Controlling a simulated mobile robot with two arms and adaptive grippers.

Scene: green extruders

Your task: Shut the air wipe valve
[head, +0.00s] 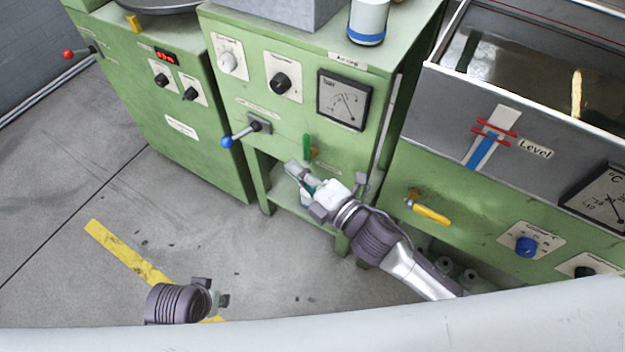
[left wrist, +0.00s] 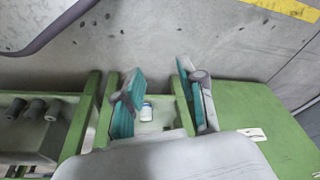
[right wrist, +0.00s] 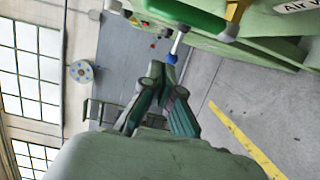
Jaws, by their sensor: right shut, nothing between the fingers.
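The air wipe valve (head: 307,147) has a green handle and a brass body on the front of the middle green cabinet. In the head view its handle stands roughly upright. In the right wrist view the green handle (right wrist: 185,14) is large and close at the top, beside a partly cut-off label. My right gripper (head: 298,178) is shut and empty, just below the handle in the head view; whether it touches the handle I cannot tell. Its closed fingers show in the right wrist view (right wrist: 160,85). My left gripper (head: 222,298) is low over the floor; its fingers are apart and empty in the left wrist view (left wrist: 158,85).
A blue-ball lever (head: 240,134) sticks out left of the valve. A pressure gauge (head: 344,99) is above it. A yellow-handled valve (head: 430,213) is on the right cabinet below the water tank (head: 530,115). The floor at left is open, with a yellow stripe (head: 125,252).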

